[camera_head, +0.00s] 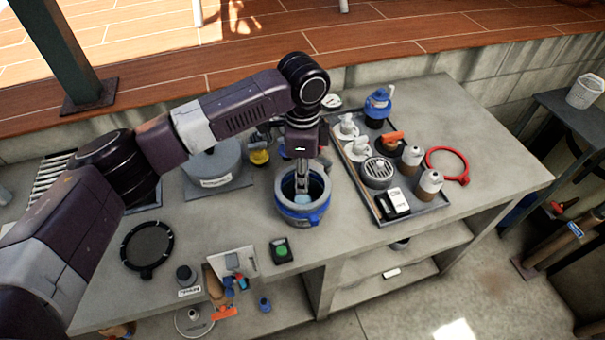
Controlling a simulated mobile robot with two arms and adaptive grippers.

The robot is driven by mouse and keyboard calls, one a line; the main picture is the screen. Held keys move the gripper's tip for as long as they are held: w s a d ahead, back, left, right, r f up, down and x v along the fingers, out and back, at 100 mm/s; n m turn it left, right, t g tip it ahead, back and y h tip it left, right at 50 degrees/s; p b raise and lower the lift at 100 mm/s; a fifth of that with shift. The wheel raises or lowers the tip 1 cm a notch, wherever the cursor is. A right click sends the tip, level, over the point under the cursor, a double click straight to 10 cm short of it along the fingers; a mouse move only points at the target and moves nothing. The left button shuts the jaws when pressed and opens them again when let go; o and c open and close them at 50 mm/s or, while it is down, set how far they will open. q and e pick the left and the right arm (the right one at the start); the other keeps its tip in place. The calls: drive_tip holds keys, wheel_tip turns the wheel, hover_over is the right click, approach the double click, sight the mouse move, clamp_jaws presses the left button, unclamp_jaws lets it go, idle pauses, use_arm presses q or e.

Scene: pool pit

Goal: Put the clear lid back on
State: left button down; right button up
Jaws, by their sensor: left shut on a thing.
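A round black-rimmed lid (124,249) lies flat on the left part of the bench; the grey bench top seems to show through its middle. A pot with a grey rim and a blue band (304,216) stands open near the middle of the bench. My left gripper (302,184) points down into the pot's mouth. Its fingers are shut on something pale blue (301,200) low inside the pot. The fingers and the pot wall hide most of that thing, so I cannot tell its shape. My right gripper is not in view.
A tray (408,212) with bottles, white fittings and a grille stands right of the pot. A red ring (463,179) lies beside it. A green-buttoned box (281,251) and small parts sit at the front edge. A grey domed housing (217,165) stands behind left.

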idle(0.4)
use_arm(q)
drive_tip(key=shift+p, duration=0.5)
drive_tip(key=shift+f, duration=0.25)
drive_tip(key=shift+f, duration=0.65)
drive_tip(key=shift+f, duration=0.4)
idle(0.8)
drive_tip(key=c, duration=1.5)
unclamp_jaws()
drive_tip(key=shift+o, duration=0.2)
